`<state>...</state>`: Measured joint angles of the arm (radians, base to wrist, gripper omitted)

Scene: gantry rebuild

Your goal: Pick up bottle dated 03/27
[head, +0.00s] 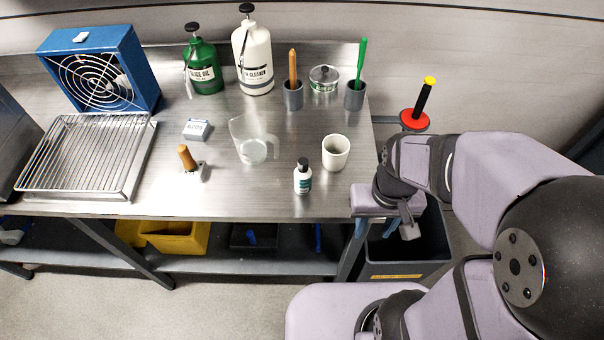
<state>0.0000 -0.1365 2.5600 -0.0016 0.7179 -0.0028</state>
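A small white bottle (303,184) with a black cap and a dark teal label stands upright near the front edge of the steel bench. Its label is too small to read, so no date shows. Two large pump bottles stand at the back: a green one (206,78) and a white one (256,70), with no readable date. My gripper (386,222) is at the bench's right front corner, right of the small bottle and apart from it. Its fingers point down and are partly hidden by its body, so I cannot tell how far apart they are.
A white cup (336,154) stands right behind the small bottle, with a clear beaker (252,150) to the left. A wooden-handled stamp (188,160) and small box (197,130) lie farther left. A dark bin (408,262) is below my gripper. The bench front between stamp and bottle is clear.

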